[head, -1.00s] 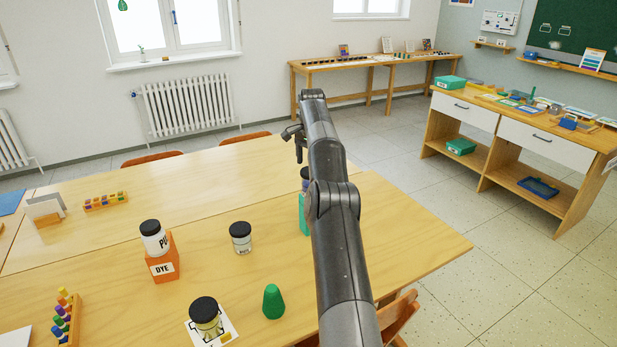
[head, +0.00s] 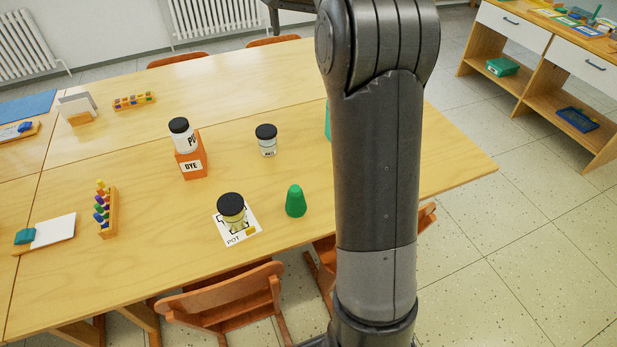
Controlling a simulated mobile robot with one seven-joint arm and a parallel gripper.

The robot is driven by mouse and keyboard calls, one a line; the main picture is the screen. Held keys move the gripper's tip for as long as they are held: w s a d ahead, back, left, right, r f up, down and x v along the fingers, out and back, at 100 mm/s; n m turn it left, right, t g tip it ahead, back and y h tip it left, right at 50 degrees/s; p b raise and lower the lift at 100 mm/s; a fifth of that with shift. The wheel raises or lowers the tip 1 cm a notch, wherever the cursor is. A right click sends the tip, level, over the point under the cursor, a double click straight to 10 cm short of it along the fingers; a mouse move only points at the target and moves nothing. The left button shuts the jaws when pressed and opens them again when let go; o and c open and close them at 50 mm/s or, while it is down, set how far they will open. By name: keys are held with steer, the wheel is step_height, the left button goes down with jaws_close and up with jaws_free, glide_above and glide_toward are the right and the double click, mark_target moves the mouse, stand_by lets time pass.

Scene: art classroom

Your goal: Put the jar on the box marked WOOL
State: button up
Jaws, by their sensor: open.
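Three black-lidded jars show in the head view. One jar (head: 268,146) stands alone on the table, its small label unreadable. Another jar (head: 233,217), with yellowish contents, stands on a white card marked POT (head: 233,239). The third jar (head: 186,141) stands on an orange box marked DYE (head: 193,167). No WOOL marking is readable. A thin teal-green edge of a box (head: 327,121) shows beside my arm, which hides the rest and anything on top of it.
A peg rack (head: 107,212), a block tray (head: 134,101) and a card holder (head: 79,108) are on the left. Chairs (head: 230,300) line the near edge. The table's far middle (head: 230,85) is clear.

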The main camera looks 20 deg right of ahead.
steer(key=s+a+n+t, duration=0.1)
steer(key=s+a, duration=0.2)
steer(key=s, duration=0.4)
steer(key=s+a+r+n, duration=0.1)
steer(key=s+a+n, duration=0.15)
steer(key=s, duration=0.45)
steer(key=s+a+n+t, duration=0.1)
steer(key=s+a, duration=0.3)
steer(key=s, duration=0.2)
steer(key=s+a+f+n, duration=0.1)
steer(key=s+f, duration=0.4)
steer(key=s, duration=0.4)
steer(key=s+a+f+n+t+y, duration=0.1)
steer(key=s+a+f+n, duration=0.1)
steer(key=s+f, duration=0.3)
steer(key=s, duration=0.4)
steer(key=shift+a+f, duration=0.15)
steer(key=shift+f, duration=0.25)
